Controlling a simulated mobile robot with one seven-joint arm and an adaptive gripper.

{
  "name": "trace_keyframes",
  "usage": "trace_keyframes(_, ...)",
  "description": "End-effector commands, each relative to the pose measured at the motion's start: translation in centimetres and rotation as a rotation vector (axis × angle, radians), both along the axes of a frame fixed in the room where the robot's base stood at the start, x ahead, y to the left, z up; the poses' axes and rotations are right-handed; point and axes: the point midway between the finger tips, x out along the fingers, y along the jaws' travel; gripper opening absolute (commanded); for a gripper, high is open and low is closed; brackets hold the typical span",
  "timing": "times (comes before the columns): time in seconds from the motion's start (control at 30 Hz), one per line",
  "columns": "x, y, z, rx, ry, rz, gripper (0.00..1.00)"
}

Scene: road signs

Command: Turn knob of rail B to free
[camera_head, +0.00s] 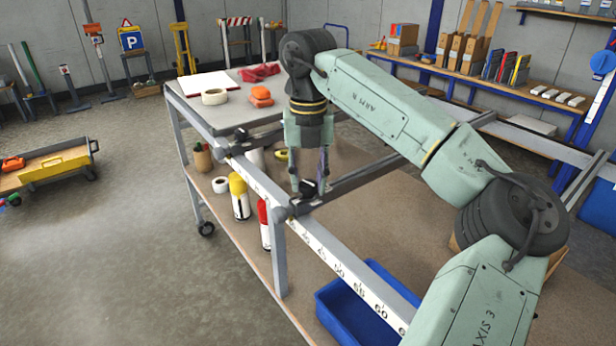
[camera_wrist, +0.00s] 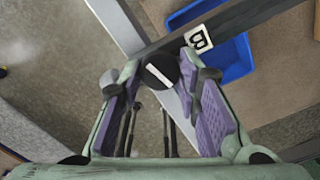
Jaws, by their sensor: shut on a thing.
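In the wrist view a round black knob (camera_wrist: 151,78) with a white line sits between my gripper's (camera_wrist: 160,82) purple-padded fingers, which are shut on it. The white line slants from upper left to lower right, roughly across the dark rail B (camera_wrist: 232,20). A white tag with a black "B" (camera_wrist: 199,38) is on that rail. In the head view my gripper (camera_head: 309,188) points down at the near end of rail B (camera_head: 365,175), by the pale scale beam (camera_head: 340,262). The knob is mostly hidden there by the fingers. No lock or free marking is readable.
A blue bin (camera_head: 336,322) sits below the scale beam. Yellow-capped (camera_head: 239,197) and red-capped (camera_head: 264,224) cans stand on the lower shelf. A grey tabletop (camera_head: 232,117) with tape and orange items lies behind. Open floor is at the left.

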Motion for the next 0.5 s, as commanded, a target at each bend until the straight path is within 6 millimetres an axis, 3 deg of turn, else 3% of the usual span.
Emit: trace_keyframes(0.5, 0.06, -0.02, 0.12, -0.001, -0.002, 0.487, 0.03)
